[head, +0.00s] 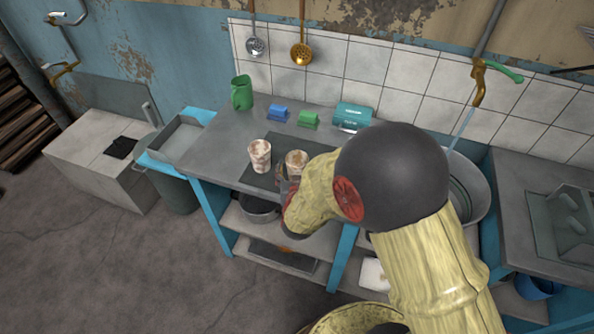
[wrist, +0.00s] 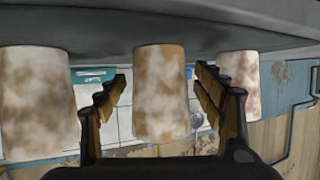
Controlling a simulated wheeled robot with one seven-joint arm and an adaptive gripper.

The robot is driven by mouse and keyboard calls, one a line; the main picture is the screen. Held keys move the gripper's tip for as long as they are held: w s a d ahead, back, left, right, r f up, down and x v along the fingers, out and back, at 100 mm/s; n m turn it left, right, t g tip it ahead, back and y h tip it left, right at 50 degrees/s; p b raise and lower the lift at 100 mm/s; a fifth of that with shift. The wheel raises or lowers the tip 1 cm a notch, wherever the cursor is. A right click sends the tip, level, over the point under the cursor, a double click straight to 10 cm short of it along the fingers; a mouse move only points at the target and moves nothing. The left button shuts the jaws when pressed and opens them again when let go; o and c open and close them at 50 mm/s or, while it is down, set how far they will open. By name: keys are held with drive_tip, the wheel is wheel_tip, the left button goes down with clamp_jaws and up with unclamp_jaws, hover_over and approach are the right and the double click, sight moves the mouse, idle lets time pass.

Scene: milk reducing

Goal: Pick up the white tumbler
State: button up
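Three pale, brown-stained tumblers show in the wrist view, which looks upside down: one at left (wrist: 37,100), one in the middle (wrist: 160,95) and one at right (wrist: 238,80). All are whitish; I cannot tell which is the white tumbler. My gripper (wrist: 159,80) is open, with one finger on each side of the middle tumbler and gaps showing. In the head view one tumbler (head: 259,156) stands upright on the counter, and another (head: 297,160) stands just right of it by my gripper (head: 287,182). The third is not visible there, likely behind my arm.
The grey counter (head: 215,150) holds a green jug (head: 242,93), a blue box (head: 278,112), a green box (head: 308,119) and a teal container (head: 352,116) behind the tumblers. A pot (head: 258,208) sits on the shelf below. A sink (head: 472,185) is at right.

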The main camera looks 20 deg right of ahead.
drive_tip(key=shift+c, duration=1.1)
drive_tip(key=c, duration=1)
drive_tip(key=shift+c, duration=0.2)
drive_tip(key=shift+r, duration=0.1)
